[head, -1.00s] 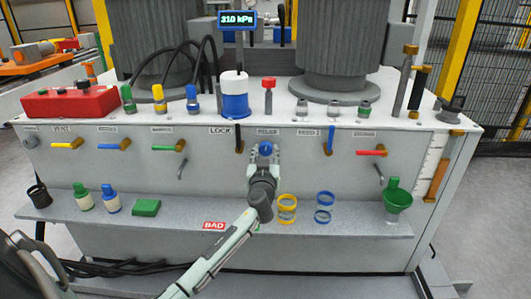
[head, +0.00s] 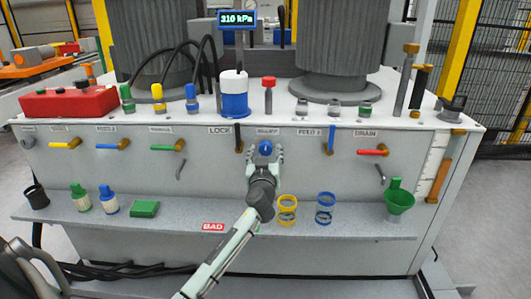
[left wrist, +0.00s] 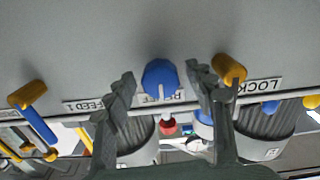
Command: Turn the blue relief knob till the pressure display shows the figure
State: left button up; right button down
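The blue relief knob (head: 265,148) sits on the front panel of the white cabinet, under a small label. My left gripper (head: 265,157) is in front of it with its fingers spread, one on each side. In the left wrist view, the blue knob (left wrist: 160,77) lies between the two fingertips of the gripper (left wrist: 161,82), with narrow gaps at its sides. The fingers do not look closed on it. The pressure display (head: 237,19), on a post behind the cabinet top, reads 310 kPa. My right gripper is not in view.
The LOCK lever (head: 239,138) is close left of the knob, and a blue-handled lever (head: 330,140) is to its right. The shelf (head: 180,226) below holds yellow rings (head: 287,209), blue rings (head: 324,208) and a green funnel (head: 398,202).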

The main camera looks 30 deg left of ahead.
pick_arm(q)
jog(key=v, duration=1.2)
dwell(0.4)
jog(key=s+d+f+m+g+h+p, duration=0.1)
jog(key=s+f+m+g, duration=0.2)
jog(key=f, duration=0.5)
jog(key=s+d+f+g+h, duration=0.1)
jog(key=s+f+g+h, duration=0.15)
jog(key=s+f, duration=0.45)
jog(key=s+d+f+m+g+h, duration=0.2)
jog(key=s+d+f+m+g, duration=0.1)
jog(key=s+f, duration=0.4)
jog(key=s+d+f+m+g+h+p, duration=0.1)
jog(key=s+d+f+g, duration=0.3)
jog(key=s, duration=0.5)
notch_tip(320, 180, down, 3)
jog(key=shift+s+d+r+m+h, duration=0.1)
jog(key=shift+s+d+m+h, duration=0.2)
jog(key=shift+m+h, duration=0.5)
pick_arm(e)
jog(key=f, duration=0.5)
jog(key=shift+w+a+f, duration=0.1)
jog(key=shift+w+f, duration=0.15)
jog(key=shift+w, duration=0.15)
